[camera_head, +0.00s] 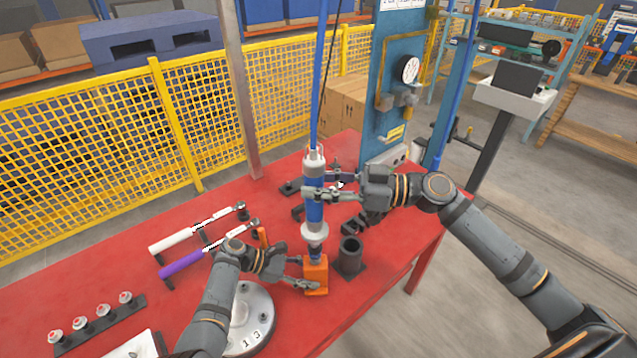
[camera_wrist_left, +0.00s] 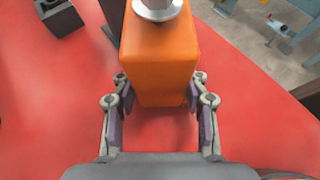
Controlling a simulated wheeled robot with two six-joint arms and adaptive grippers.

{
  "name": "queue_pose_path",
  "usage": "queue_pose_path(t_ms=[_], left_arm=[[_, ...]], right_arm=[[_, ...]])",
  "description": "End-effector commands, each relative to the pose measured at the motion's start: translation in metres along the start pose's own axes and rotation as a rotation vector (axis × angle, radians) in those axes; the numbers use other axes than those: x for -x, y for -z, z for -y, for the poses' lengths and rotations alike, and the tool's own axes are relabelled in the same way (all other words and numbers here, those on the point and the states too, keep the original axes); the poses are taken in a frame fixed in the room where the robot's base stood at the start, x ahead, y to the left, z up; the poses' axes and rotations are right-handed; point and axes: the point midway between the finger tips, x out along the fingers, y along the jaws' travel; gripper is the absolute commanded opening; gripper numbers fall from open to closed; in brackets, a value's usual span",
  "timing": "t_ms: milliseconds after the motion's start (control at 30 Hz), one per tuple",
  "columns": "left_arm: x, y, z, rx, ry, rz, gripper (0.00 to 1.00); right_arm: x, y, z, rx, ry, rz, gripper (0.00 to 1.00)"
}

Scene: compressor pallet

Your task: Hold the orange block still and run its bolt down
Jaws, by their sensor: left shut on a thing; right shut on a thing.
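The orange block (camera_head: 316,277) stands on the red table (camera_head: 110,262). My left gripper (camera_head: 305,272) is shut on its lower part. In the left wrist view the block (camera_wrist_left: 160,60) sits between the two fingers (camera_wrist_left: 160,106). My right gripper (camera_head: 318,190) is shut on the blue and white driver (camera_head: 315,212), which hangs upright on a blue line above the block. The driver's lower end reaches the top of the block. The bolt is hidden under it. A pale round part (camera_wrist_left: 158,8) shows over the block in the left wrist view.
A dark cylindrical holder (camera_head: 350,257) stands just right of the block. A grey numbered disc (camera_head: 250,318) is near my left arm. Two wrenches, white (camera_head: 175,240) and purple (camera_head: 183,263), lie at the left. A blue panel with a gauge (camera_head: 407,69) stands behind.

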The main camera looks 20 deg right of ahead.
Motion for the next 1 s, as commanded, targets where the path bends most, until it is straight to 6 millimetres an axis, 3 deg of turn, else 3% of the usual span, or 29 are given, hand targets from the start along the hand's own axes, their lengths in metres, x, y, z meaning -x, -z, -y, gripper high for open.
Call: queue_pose_path(t_ms=[1000], left_arm=[[0.000, 0.001, 0.001, 0.001, 0.001, -0.002, 0.07]], right_arm=[[0.000, -0.016, 0.000, -0.001, 0.000, -0.002, 0.00]])
